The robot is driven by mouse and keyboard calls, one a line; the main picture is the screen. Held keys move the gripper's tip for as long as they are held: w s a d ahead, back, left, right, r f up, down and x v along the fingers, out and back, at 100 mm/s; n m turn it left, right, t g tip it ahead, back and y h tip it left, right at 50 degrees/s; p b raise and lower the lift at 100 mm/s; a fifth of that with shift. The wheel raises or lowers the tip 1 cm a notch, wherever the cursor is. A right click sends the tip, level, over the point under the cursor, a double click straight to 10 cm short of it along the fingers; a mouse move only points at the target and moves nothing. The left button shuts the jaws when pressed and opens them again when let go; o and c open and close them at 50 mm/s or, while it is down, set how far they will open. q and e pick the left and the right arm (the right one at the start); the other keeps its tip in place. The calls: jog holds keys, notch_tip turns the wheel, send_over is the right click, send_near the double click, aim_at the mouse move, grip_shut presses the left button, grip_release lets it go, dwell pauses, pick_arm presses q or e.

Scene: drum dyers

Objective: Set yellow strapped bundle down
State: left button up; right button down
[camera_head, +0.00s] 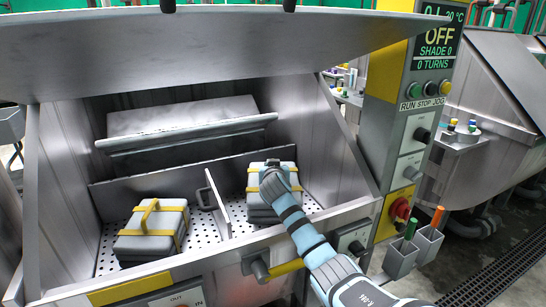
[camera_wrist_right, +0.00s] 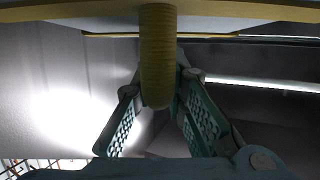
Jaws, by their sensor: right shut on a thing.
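The grey bundle with yellow straps (camera_head: 257,212) is in the right compartment of the open drum. My right gripper (camera_head: 274,184) comes over its top from the lower right and covers part of it. In the right wrist view the yellow strap handle (camera_wrist_right: 157,50) stands between my right fingers (camera_wrist_right: 160,100), which are shut on it; the bundle's underside or face lies along the top edge of that view. I cannot tell whether the bundle touches the perforated floor. A second grey bundle with yellow straps (camera_head: 152,230) sits on the floor of the left compartment. My left gripper is not in view.
The drum's front wall and raised lid (camera_head: 200,50) bound the opening. A control post (camera_head: 400,130) stands right, with green and orange markers in holders (camera_head: 402,257). Perforated floor (camera_head: 110,245) shows around the left bundle.

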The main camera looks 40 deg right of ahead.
notch_tip(320, 180, down, 3)
jog(key=shift+w+r, duration=0.1)
jog(key=shift+r, duration=0.05)
jog(key=shift+d, duration=0.1)
jog(key=shift+f+b, duration=0.25)
jog(key=shift+b, duration=0.1)
jog(key=shift+f, duration=0.1)
jog(key=shift+f+b, duration=0.3)
jog(key=c, duration=1.7)
grip_release()
jog(key=shift+o, duration=0.5)
